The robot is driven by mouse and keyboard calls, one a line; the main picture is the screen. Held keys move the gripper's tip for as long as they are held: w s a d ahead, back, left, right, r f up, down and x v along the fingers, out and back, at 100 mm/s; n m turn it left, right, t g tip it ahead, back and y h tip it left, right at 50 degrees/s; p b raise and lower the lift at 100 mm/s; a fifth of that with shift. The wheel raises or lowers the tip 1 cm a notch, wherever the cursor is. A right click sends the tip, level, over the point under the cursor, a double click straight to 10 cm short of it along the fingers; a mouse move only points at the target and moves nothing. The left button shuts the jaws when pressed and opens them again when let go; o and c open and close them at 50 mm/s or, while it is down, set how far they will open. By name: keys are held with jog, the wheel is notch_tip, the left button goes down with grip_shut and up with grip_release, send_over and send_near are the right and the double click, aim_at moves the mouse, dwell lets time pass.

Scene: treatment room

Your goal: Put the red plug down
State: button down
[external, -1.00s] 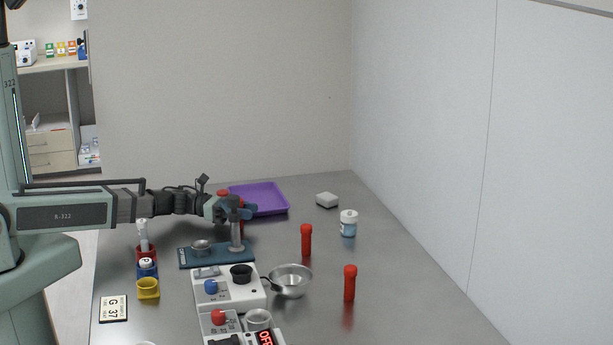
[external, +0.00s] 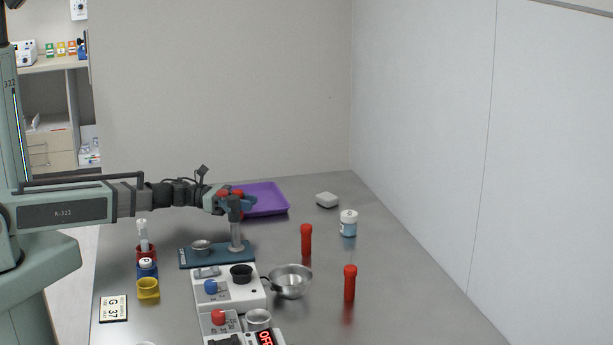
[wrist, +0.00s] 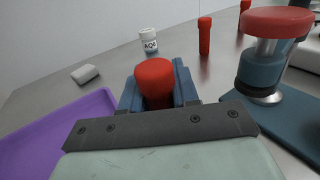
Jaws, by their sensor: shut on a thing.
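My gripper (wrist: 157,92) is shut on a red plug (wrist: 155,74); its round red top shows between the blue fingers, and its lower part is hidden. In the external view my gripper (external: 226,201) is above the bench, at the near edge of the purple tray and behind the blue stand; the plug there is hard to tell apart from nearby red parts. Two similar red capped pieces stand upright on the bench, one near the middle (external: 306,240) and one nearer the camera (external: 349,283).
The stand has a blue base (external: 217,260) and a post with a red cap (wrist: 278,22), close beside my gripper. The purple tray (wrist: 60,150) lies on the other side. A white block (external: 327,200), labelled bottle (external: 349,224), metal bowl (external: 290,282) and control boxes (external: 232,292) are around.

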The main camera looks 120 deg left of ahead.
notch_tip(320, 180, up, 15)
jog(key=n+g+y, duration=0.5)
jog(key=n+y, duration=0.1)
jog(key=y, duration=0.2)
send_over(281, 198)
notch_tip(281, 198, down, 7)
jog(key=shift+s+a+f, duration=0.1)
jog(key=shift+f, duration=2.4)
jog(key=shift+s+a+f, duration=0.1)
jog(key=shift+f, duration=2.35)
jog(key=shift+w+f, duration=0.1)
jog(key=shift+f, duration=0.05)
jog(key=c, duration=0.8)
grip_release()
jog(key=shift+c, duration=0.2)
